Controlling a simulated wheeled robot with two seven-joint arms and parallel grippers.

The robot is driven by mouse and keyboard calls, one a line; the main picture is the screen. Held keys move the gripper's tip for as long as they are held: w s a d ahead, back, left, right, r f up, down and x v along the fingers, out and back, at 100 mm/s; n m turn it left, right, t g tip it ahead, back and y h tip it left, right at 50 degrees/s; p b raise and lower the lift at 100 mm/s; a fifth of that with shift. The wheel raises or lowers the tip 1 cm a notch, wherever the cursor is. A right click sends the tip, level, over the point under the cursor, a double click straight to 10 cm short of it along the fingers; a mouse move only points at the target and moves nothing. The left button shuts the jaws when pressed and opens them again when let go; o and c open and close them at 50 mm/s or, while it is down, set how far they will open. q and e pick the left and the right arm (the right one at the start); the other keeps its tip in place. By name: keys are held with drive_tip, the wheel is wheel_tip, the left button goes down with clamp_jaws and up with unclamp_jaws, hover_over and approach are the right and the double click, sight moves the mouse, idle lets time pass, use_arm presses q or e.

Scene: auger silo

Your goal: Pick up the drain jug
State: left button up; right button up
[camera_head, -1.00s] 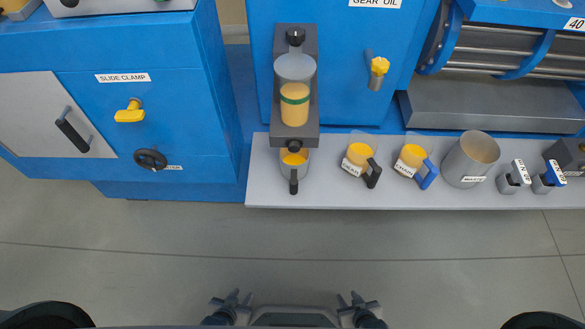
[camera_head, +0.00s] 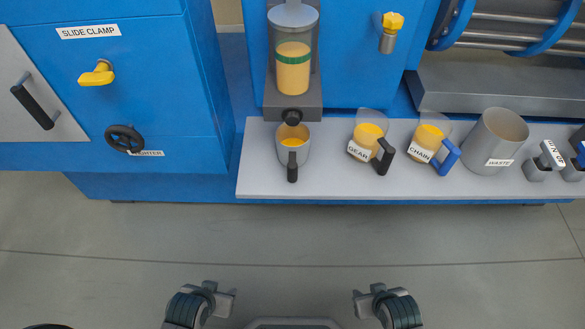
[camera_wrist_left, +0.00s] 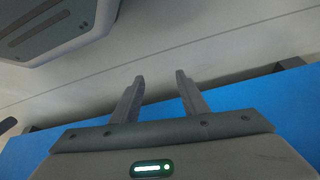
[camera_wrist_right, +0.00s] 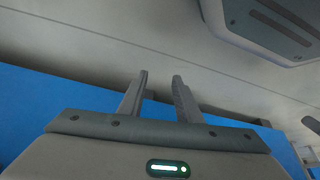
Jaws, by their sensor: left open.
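A grey jug (camera_head: 293,151) with yellow oil inside and a black handle toward me stands on the shelf under the oil sight glass. I take it for the drain jug, but no label on it is readable. My left gripper (camera_head: 220,294) is low in the head view, in front of the shelf and well apart from the jug. Its fingers stand apart and empty in the left wrist view (camera_wrist_left: 160,76). My right gripper (camera_head: 365,296) is also low and apart from everything. Its fingers stand apart and empty in the right wrist view (camera_wrist_right: 160,77).
The grey shelf (camera_head: 330,187) also holds the GEAR jug (camera_head: 366,134), the CHAIN jug (camera_head: 428,136), the WASTE can (camera_head: 495,141) and small labelled items at right. The sight glass (camera_head: 293,68) overhangs the grey jug. A blue cabinet (camera_head: 80,135) stands left. The floor in front is clear.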

use_arm(q)
drive_tip(key=w+a+r+m+t+b, duration=0.4)
drive_tip(key=w+r+m+t, duration=0.25)
drive_tip(key=w+r, duration=0.45)
drive_tip(key=w+a+r+m+t+b, duration=0.35)
drive_tip(key=w+r+m+t, duration=0.4)
drive_tip(key=r, duration=0.65)
drive_tip(key=w+d+r+m+h, duration=0.3)
drive_tip(key=d+r+m+h, duration=0.6)
drive_tip(key=m, duration=0.6)
drive_tip(key=s+d+f+m+g+h, duration=0.1)
drive_tip(key=s+f+m+g+h, duration=0.1)
drive_tip(key=m+g, duration=0.4)
drive_tip(key=s+d+f+m+g+h, duration=0.1)
drive_tip(key=s+f+m+g+h, duration=0.2)
drive_tip(key=m+g, duration=0.4)
drive_tip(key=s+m+h, duration=0.1)
drive_tip(key=m+h, duration=0.1)
drive_tip(key=m, duration=0.4)
drive_tip(key=shift+f+h, duration=0.3)
use_arm(e)
drive_tip(key=w+a+r+t+y, duration=0.2)
drive_tip(key=a+r+t, duration=0.3)
drive_tip(key=r, duration=0.6)
drive_tip(key=w+a+r+t+y, duration=0.3)
drive_tip(key=a+r+t, duration=0.3)
drive_tip(key=r, duration=0.5)
drive_tip(key=shift+w+a+r+n, duration=0.2)
drive_tip(key=shift+w+a+n, duration=0.15)
drive_tip(key=shift+w+n, duration=0.1)
